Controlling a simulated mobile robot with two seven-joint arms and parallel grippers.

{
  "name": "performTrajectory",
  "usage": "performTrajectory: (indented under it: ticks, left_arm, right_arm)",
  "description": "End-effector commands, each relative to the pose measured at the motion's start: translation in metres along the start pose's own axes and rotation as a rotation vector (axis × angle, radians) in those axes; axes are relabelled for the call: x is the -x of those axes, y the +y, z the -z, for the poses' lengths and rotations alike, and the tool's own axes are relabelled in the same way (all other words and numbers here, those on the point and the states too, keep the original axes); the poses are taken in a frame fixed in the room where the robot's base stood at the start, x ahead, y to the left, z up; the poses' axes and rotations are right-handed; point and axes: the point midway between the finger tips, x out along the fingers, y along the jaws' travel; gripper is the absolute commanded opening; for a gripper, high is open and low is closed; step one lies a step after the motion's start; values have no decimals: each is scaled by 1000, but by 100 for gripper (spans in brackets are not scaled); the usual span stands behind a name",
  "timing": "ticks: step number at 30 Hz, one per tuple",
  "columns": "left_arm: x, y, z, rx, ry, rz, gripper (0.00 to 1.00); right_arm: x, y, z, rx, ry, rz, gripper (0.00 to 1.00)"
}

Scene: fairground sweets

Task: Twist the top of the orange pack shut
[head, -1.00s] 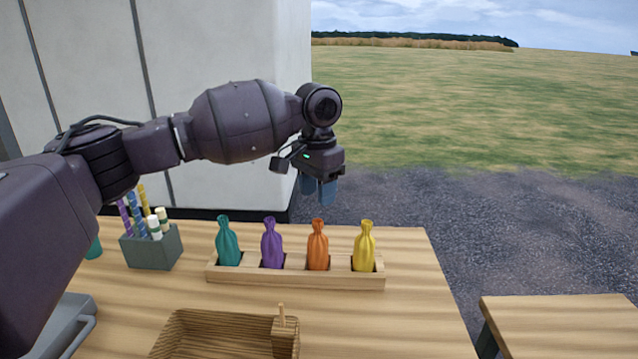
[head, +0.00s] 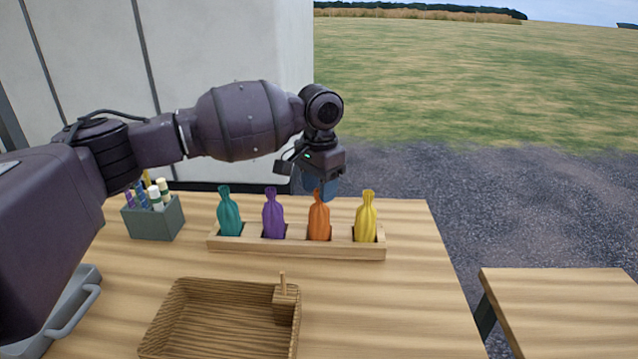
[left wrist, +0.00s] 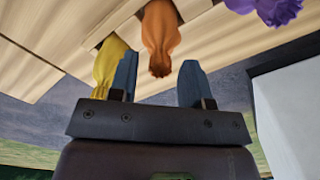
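The orange pack (head: 319,222) stands upright in the third slot from the left of a wooden rack (head: 300,248). It has a wide body and a narrowed top, which my fingers partly cover in the head view. My left gripper (head: 321,188) points down at the top of this pack. In the left wrist view its two blue fingers (left wrist: 159,80) are apart. The orange pack (left wrist: 160,35) shows with its top end in line with the gap between them. I see no finger pressing on it. My right gripper is in neither view.
Teal (head: 229,213), purple (head: 273,214) and yellow (head: 366,218) packs stand in the same rack, close beside the orange one. A grey holder (head: 153,220) with striped sticks is at the left. A wooden tray (head: 165,310) lies in front. The right part of the table is bare.

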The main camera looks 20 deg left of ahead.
Motion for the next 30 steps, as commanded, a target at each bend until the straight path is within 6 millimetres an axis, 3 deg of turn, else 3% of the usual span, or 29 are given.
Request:
performTrajectory:
  ticks: [1,6,14,30]
  left_arm:
    - [0,0,0,0,0,0,37]
    - [0,0,0,0,0,0,13]
    - [1,0,0,-32,0,0,12]
    - [1,0,0,-554,1,0,12]
  right_arm:
    - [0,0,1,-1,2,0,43]
    - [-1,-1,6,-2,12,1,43]
    - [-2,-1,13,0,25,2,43]
    - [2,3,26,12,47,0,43]
